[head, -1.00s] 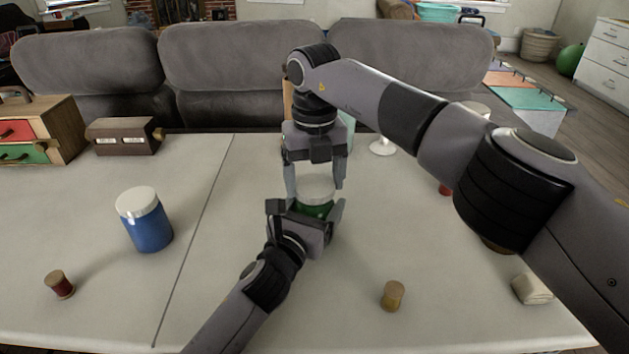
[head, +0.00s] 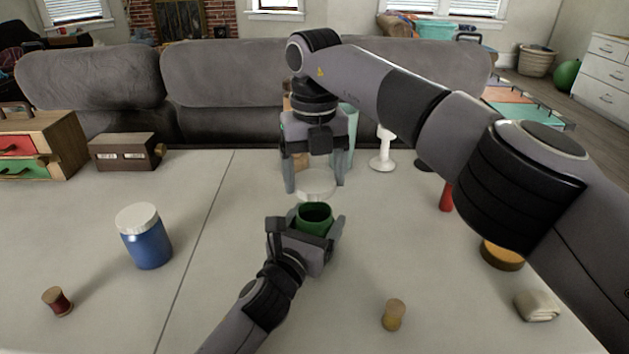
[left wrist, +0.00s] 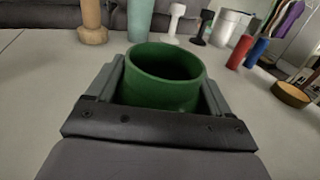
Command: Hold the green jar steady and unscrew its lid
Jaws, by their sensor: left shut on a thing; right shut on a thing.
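The green jar (head: 314,217) stands upright near the middle of the table, its mouth open. In the left wrist view the jar (left wrist: 165,75) shows its round rim and dark inside. My left gripper (head: 318,228) is shut on the jar from the near side, a finger on each side. The white lid (head: 316,184) is off the jar, held a little above and behind its mouth. My right gripper (head: 316,186) points down from above and is shut on the lid.
A blue jar with a white lid (head: 147,240) stands at left. Spools (head: 57,301) and (head: 394,315) lie in front, with a folded cloth (head: 536,306) at right. A wooden drawer box (head: 40,146), a brown box (head: 122,152) and a white stand (head: 383,150) are behind.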

